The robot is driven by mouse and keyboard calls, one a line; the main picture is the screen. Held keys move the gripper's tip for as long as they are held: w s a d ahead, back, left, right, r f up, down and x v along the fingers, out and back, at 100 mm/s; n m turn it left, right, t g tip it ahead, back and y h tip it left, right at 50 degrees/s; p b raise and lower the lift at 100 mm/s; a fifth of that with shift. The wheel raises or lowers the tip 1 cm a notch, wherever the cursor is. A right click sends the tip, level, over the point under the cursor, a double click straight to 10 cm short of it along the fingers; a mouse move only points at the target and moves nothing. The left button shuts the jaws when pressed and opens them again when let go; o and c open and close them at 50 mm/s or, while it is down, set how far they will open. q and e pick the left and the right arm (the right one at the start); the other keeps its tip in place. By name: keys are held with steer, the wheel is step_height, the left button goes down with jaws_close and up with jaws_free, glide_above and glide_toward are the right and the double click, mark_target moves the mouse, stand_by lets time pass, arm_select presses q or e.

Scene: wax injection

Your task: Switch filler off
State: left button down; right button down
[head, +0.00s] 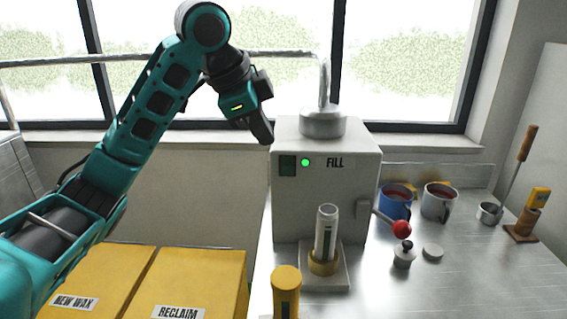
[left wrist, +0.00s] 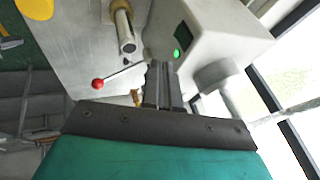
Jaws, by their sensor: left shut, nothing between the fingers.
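The filler (head: 325,205) is a pale box marked FILL on the metal bench. Its front has a dark switch panel (head: 287,166) and a lit green lamp (head: 306,162). A red-knobbed lever (head: 401,229) sticks out at its right side. My left gripper (head: 266,136) is shut and empty, just above and left of the switch panel, near the filler's upper left edge. In the left wrist view my fingertips (left wrist: 160,66) are together, close to the green lamp (left wrist: 177,53) and the dark switch panel (left wrist: 184,36). Contact cannot be told. My right gripper is not in view.
A metal cylinder (head: 326,232) stands in a brass ring at the filler's front. A pipe (head: 325,80) rises from its top. Blue (head: 395,202) and grey (head: 438,202) mugs stand right. Yellow boxes (head: 200,280) and a yellow-capped cylinder (head: 286,285) are in front.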

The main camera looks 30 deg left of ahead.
arm_select(q)
steer(key=shift+f, duration=0.1)
glide_toward(289, 172)
step_height(289, 172, down, 4)
steer(key=d, duration=0.3)
steer(key=shift+w+a+f, duration=0.4)
steer(key=shift+w+a, duration=0.05)
steer(key=shift+w, duration=0.15)
steer(key=shift+w+a+f, duration=0.4)
steer(key=shift+w+a, duration=0.1)
steer(key=shift+w, duration=0.1)
steer(key=shift+w+a+f+t+y+b, duration=0.1)
steer(key=shift+f+t+y+b, duration=0.2)
steer(key=shift+f+t+b, duration=0.35)
steer(key=shift+r, duration=0.55)
steer(key=shift+r+p, duration=0.1)
steer(key=shift+p, duration=0.2)
